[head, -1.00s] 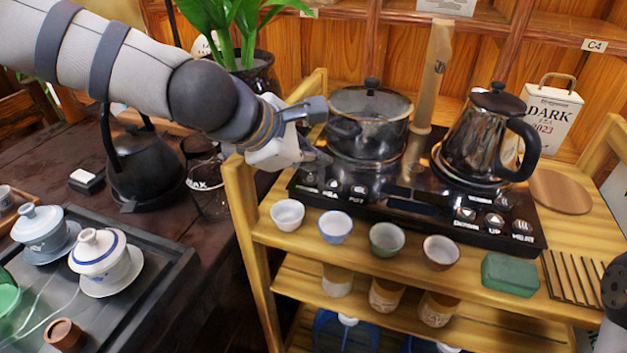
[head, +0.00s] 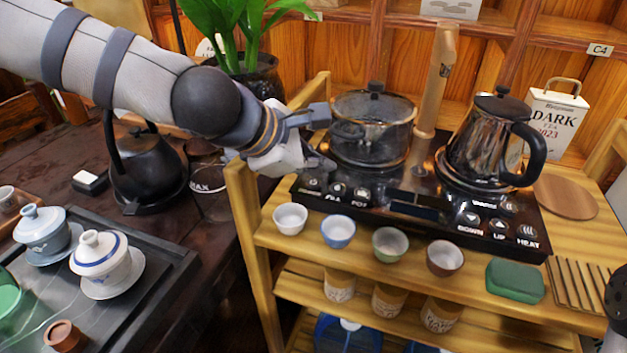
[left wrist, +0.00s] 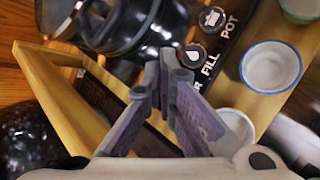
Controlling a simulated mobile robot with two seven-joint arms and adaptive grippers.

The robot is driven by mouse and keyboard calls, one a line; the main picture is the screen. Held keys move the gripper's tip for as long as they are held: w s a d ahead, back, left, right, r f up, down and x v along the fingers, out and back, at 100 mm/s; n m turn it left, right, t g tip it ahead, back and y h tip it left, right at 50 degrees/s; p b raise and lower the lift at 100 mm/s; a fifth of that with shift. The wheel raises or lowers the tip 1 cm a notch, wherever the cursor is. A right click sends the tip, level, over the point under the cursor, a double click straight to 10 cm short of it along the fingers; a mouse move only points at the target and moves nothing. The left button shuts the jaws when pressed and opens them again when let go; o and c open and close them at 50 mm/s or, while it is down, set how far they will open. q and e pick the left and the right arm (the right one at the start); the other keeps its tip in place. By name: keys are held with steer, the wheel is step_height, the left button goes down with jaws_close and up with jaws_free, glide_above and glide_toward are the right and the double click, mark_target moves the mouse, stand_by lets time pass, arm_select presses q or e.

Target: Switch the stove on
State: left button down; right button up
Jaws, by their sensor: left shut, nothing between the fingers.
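The stove (head: 420,204) is a black double hob on a wooden shelf stand. Its left front buttons include FILL and POT, which also show in the left wrist view; the FILL button (left wrist: 196,56) is close to my fingers. My left gripper (head: 322,163) is shut and empty, with its tips low at the stove's left front corner. In the left wrist view the closed fingertips (left wrist: 168,68) cover the spot beside FILL, where only the end of a label shows. I cannot tell whether they touch.
A glass pot (head: 372,130) and a dark kettle (head: 480,145) stand on the stove. Several small cups, including a white cup (head: 290,218), line the shelf's front. A green box (head: 515,281) lies at the right. A black kettle (head: 148,172) stands on the left table.

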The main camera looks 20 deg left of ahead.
stand_by(0.5)
arm_select(q)
steer(key=shift+f, duration=0.45)
arm_select(e)
steer(key=shift+s+f, duration=0.1)
arm_select(q)
steer(key=shift+f, duration=0.45)
arm_select(e)
steer(key=shift+s+f, duration=0.1)
steer(key=shift+f, duration=0.05)
stand_by(0.3)
arm_select(q)
steer(key=shift+a+r+p, duration=0.15)
steer(key=shift+r+p, duration=0.35)
steer(key=shift+r, duration=0.4)
steer(key=shift+f, duration=0.1)
arm_select(e)
steer(key=shift+w+r, duration=0.7)
steer(key=shift+r, duration=0.1)
